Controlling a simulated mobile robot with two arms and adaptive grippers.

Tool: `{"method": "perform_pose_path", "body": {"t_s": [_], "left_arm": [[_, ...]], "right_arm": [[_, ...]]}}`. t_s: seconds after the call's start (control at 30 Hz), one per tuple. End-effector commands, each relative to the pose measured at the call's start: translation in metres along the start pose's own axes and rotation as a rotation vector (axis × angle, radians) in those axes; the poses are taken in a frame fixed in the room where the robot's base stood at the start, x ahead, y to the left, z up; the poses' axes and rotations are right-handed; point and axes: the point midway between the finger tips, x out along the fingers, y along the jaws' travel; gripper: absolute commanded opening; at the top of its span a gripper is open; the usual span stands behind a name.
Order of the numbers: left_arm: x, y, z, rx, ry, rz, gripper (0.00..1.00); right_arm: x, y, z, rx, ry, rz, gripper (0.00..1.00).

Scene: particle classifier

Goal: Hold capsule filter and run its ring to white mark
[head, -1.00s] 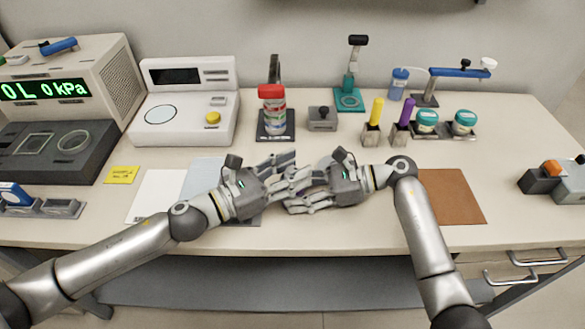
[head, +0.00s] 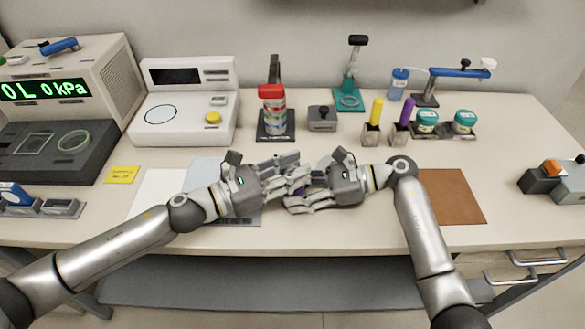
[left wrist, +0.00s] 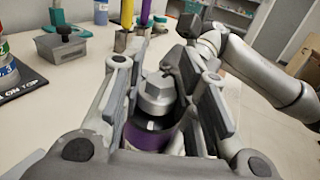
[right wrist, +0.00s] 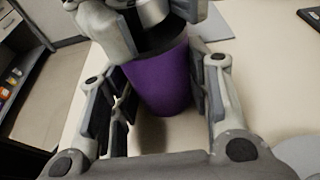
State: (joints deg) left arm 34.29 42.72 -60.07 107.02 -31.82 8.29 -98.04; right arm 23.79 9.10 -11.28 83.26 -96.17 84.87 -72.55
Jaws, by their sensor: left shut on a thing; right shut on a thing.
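The capsule filter (left wrist: 155,97) has a silver hex-shaped end and a purple body (right wrist: 160,78). It is between my two grippers over the front middle of the table; only a sliver of purple shows in the head view. My left gripper (head: 303,172) is shut on it, its fingers around the silver end in the left wrist view. My right gripper (head: 289,200) is shut on it, its fingers on both sides of the purple body. The fingers of the two grippers overlap in the head view. I cannot make out the white mark or the ring's edge.
A red-capped jar (head: 272,110) stands on a black pad behind my grippers. A grey block (head: 322,119), yellow (head: 376,112) and purple (head: 406,113) tools and teal-lidded jars (head: 464,122) are farther back. A brown mat (head: 455,197) lies clear at right, white paper (head: 158,192) at left.

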Motion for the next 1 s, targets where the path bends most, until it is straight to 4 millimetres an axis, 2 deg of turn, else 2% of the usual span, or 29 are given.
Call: {"method": "perform_pose_path", "body": {"t_s": [1.0], "left_arm": [[0.0021,0.0019,0.0021,0.002,0.001,-0.849,0.04]], "right_arm": [[0.0009,0.0015,-0.0008,0.000,0.001,0.005,0.00]]}}
